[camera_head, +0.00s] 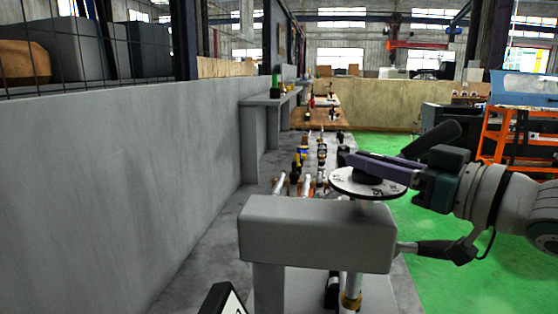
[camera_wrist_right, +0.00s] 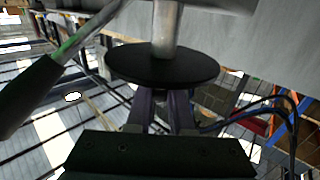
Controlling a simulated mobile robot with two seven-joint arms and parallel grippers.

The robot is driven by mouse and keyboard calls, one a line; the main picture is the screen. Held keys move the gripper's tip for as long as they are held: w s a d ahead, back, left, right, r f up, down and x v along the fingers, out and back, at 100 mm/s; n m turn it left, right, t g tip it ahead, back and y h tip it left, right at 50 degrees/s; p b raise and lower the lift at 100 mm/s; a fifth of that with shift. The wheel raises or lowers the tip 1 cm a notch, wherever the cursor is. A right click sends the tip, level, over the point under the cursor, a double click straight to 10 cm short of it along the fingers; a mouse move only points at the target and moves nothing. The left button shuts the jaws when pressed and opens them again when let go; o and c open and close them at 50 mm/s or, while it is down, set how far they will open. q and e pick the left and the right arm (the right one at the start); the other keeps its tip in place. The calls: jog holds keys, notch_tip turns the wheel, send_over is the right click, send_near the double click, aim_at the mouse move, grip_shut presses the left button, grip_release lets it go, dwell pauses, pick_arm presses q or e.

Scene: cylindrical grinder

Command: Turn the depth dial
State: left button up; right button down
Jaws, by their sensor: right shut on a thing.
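The depth dial (camera_head: 345,186) is a round disc with a pale marked face and a dark rim, on a metal post above the grey machine body. A black knob (camera_head: 368,175) stands in its middle. My right gripper (camera_head: 366,163) comes in from the right with its purple fingers over the dial, shut on the knob. In the right wrist view, the dial's black underside (camera_wrist_right: 163,66) and its post show beyond the fingers (camera_wrist_right: 161,100), and the disc hides the fingertips' contact.
The grey machine housing (camera_head: 315,232) stands just below the dial. A black-handled lever (camera_head: 440,248) sticks out to the right below my right wrist. A long grey wall (camera_head: 130,180) runs along the left. Green floor (camera_head: 420,220) lies open on the right, near an orange rack (camera_head: 497,135).

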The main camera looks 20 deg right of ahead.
jog(key=shift+y, duration=0.3)
jog(key=c, duration=0.8)
grip_release()
jog(key=v, duration=0.9)
jog(key=shift+s, duration=0.4)
jog(key=shift+d, duration=0.1)
